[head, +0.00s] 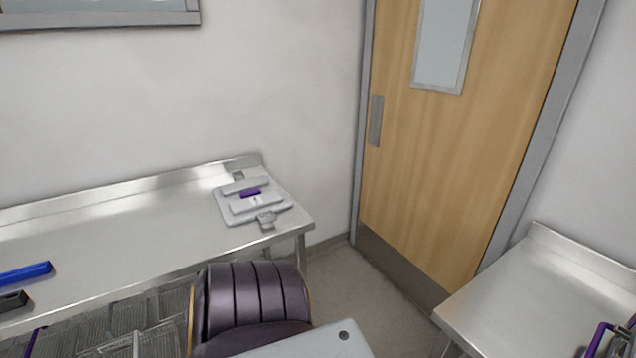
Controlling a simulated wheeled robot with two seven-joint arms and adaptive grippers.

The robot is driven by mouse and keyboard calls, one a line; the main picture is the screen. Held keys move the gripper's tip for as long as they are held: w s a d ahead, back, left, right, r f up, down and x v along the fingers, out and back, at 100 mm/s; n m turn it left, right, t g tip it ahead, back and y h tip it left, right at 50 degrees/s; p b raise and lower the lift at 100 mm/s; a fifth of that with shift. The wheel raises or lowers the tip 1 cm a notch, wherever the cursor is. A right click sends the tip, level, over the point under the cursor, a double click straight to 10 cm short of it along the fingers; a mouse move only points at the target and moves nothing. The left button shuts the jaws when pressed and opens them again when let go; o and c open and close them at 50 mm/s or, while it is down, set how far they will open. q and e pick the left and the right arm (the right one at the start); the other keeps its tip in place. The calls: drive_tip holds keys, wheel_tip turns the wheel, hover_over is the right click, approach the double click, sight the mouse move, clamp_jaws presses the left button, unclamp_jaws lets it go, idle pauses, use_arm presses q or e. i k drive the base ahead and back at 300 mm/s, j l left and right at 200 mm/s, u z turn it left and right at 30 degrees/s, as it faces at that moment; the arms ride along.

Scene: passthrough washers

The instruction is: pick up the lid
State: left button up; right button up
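The lid appears to be the pale grey flat piece (229,214) on the right end of the left steel table. It has a raised middle, a small purple patch and clip-like parts at its far and near ends. It lies flat, and nothing touches it from above. I cannot tell whether it sits on a shallow container. Neither of my grippers shows clearly in the head view.
The left steel table (120,225) carries a blue bar (25,273) and a black piece (12,301) at left. Wire baskets (110,325) show below. A steel table (540,300) at right has a purple-handled object (598,338). A wooden door (455,150) stands behind.

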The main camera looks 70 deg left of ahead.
sight(238, 201)
drive_tip(key=u, duration=2.85)
